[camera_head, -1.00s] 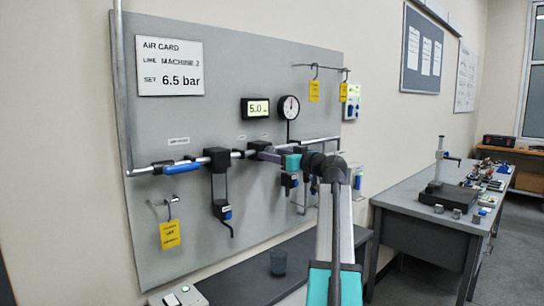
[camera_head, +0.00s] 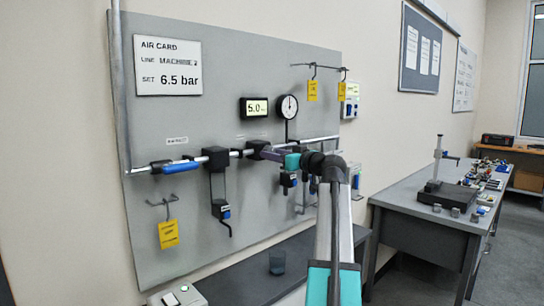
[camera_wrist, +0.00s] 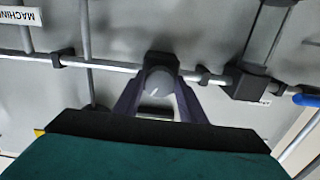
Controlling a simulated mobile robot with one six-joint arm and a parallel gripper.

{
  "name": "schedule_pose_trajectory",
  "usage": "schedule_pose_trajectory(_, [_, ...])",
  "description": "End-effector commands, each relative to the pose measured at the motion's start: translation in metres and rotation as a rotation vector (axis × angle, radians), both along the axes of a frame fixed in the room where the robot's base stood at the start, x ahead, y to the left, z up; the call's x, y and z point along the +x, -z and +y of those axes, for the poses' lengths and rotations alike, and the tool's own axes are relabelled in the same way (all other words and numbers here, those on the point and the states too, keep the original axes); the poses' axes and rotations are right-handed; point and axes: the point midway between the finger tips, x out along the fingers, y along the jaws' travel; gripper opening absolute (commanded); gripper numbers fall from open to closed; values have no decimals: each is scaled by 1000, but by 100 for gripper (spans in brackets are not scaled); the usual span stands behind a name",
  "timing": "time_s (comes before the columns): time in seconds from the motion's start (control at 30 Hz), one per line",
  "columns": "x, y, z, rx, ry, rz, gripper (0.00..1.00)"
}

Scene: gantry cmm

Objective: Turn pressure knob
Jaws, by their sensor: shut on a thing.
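The pressure knob (camera_wrist: 158,84) is a grey round knob with a pale mark, on a black regulator body on the horizontal air pipe. In the wrist view both fingers of my gripper (camera_wrist: 158,96) are closed around its sides. In the head view my gripper (camera_head: 270,154) reaches the black regulator block (camera_head: 259,147) from the right, and the knob itself is hidden there. The digital display (camera_head: 255,107) above reads about 5.0. A round dial gauge (camera_head: 288,106) is beside it. The air card (camera_head: 168,66) says set 6.5 bar.
A blue-handled valve (camera_head: 181,166) and a black filter unit (camera_head: 216,158) are on the pipe to the left. Yellow tags hang from hooks, one at lower left (camera_head: 168,233). A grey shelf (camera_head: 250,265) with a dark cup (camera_head: 277,262) runs below the panel. A grey workbench (camera_head: 415,216) stands at right.

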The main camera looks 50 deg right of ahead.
Motion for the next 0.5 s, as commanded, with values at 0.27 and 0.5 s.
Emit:
schedule_pose_trajectory(0.27, [2, -3, 1, 15, -1, -6, 15])
schedule_pose_trajectory(0.5, [2, -4, 0, 37, 0, -9, 15])
